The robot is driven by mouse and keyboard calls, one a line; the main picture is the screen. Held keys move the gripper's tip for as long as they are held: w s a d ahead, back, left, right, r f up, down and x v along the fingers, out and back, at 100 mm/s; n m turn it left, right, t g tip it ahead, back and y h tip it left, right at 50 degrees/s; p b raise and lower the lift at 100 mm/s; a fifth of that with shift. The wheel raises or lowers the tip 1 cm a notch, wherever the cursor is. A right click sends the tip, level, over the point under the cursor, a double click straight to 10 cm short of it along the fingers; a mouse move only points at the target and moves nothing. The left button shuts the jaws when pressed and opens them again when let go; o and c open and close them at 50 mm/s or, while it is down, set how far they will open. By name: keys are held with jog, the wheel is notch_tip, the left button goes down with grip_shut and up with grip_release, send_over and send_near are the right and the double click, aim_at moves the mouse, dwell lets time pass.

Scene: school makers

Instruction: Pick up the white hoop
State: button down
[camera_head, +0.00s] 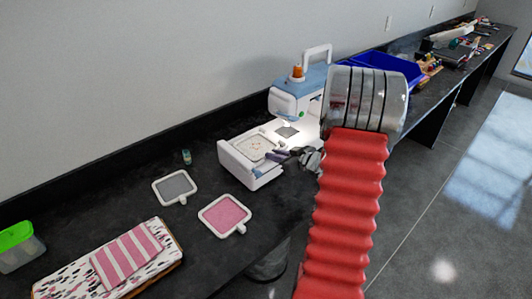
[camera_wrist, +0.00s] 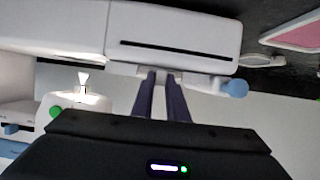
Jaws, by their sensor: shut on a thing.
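The white hoop (camera_head: 256,148), a white frame with pale patterned fabric, lies on the bed of the sewing machine (camera_head: 290,105). My gripper (camera_head: 282,155) reaches in from the right, at the hoop's right side. In the wrist view my dark fingers (camera_wrist: 162,78) are close together on a small white part at the edge of the machine's white body (camera_wrist: 175,35). That part appears to be the hoop's tab; the rest of the hoop is hidden there.
A grey hoop (camera_head: 174,187) and a pink hoop (camera_head: 224,214) lie on the dark counter. A patterned board with striped cloth (camera_head: 127,255) and a green-lidded box (camera_head: 18,245) are at the front left. A blue bin (camera_head: 385,70) stands behind my arm.

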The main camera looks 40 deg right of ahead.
notch_tip(320, 180, up, 10)
dwell(0.6)
dwell(0.4)
